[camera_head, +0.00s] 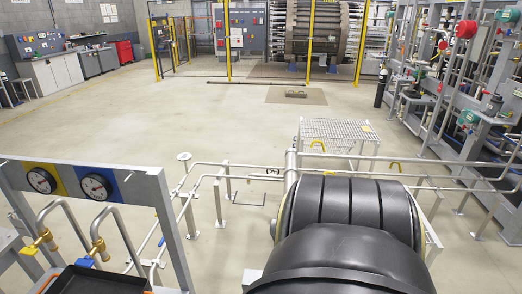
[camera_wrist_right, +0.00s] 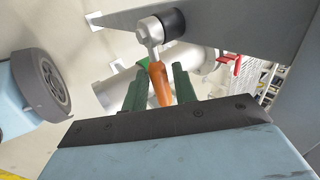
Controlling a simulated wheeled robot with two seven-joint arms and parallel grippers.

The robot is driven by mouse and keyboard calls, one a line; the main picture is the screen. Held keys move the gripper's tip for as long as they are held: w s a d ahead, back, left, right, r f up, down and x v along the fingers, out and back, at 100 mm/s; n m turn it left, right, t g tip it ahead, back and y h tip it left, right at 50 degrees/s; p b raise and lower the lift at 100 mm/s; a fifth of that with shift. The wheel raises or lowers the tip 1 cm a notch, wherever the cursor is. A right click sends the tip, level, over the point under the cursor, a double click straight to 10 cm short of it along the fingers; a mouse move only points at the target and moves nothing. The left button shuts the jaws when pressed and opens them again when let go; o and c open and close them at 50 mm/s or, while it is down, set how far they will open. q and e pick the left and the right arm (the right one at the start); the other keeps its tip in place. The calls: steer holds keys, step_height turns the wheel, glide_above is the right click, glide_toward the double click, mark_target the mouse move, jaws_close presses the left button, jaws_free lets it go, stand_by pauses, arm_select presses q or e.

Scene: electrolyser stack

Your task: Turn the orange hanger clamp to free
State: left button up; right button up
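The orange hanger clamp handle (camera_wrist_right: 160,85) shows in the right wrist view. It hangs from a silver fitting (camera_wrist_right: 150,29) with a dark collar, on a grey angled plate. My right gripper (camera_wrist_right: 157,85) has its two green fingers apart, one on each side of the orange handle. I cannot make out the clamp in the head view. Neither gripper shows in the head view.
A grey frame with two gauges (camera_head: 95,187) stands at left front in the head view, with a black tray (camera_head: 95,280) below. Pipe rails (camera_head: 235,167) and a mesh-top stand (camera_head: 338,130) lie beyond. Open floor (camera_head: 150,110) stretches behind. Pipework racks line the right.

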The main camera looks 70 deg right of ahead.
steer(key=shift+a, duration=0.1)
steer(key=v, duration=1.3)
steer(key=shift+r, duration=0.2)
stand_by(0.4)
